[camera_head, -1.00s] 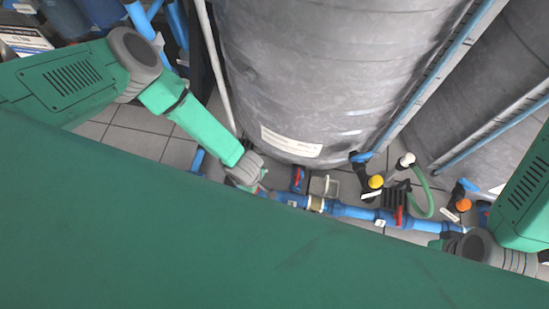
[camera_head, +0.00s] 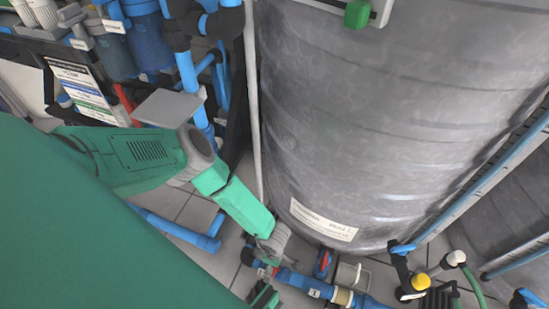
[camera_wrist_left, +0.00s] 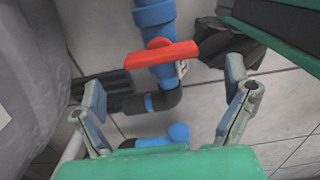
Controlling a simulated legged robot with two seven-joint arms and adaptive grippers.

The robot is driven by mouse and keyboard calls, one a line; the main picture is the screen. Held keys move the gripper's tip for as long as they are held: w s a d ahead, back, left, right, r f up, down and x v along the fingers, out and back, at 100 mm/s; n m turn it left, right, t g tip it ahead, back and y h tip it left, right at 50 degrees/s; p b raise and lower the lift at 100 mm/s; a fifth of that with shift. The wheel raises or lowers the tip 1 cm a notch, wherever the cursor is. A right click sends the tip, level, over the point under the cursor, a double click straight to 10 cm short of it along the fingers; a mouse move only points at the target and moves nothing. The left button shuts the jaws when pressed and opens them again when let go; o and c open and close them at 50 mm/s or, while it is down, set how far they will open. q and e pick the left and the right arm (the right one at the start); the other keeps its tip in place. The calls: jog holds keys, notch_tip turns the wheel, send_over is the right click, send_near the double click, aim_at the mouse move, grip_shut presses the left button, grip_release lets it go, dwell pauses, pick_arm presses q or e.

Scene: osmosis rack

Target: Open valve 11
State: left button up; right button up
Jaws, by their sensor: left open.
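A red valve handle (camera_wrist_left: 160,55) lies across a blue pipe in the left wrist view. A small tag beside it is too small to read, so I cannot tell the valve's number. My left gripper (camera_wrist_left: 165,80) is open, with one finger on each side of the handle in the picture and nothing visibly held between them. In the head view my left gripper (camera_head: 268,258) is low beside the floor pipes at the tank's foot, and its fingers are mostly hidden. My right gripper is not in view.
A large grey tank (camera_head: 390,120) stands close to the right of my left arm. A blue pipe (camera_head: 300,281) runs low along its foot. A rack with blue pipes (camera_head: 188,70) and a sign (camera_head: 78,85) stands at upper left. Tiled floor (camera_head: 200,212) shows between.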

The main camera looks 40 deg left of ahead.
pick_arm(q)
jog(key=f+b, duration=0.2)
jog(key=f, duration=0.2)
jog(key=shift+d+b, duration=0.3)
jog(key=shift+b, duration=0.1)
jog(key=shift+a+f, duration=0.1)
jog(key=shift+f, duration=0.1)
jog(key=shift+a, duration=0.1)
jog(key=shift+c, duration=0.8)
jog(key=c, duration=0.9)
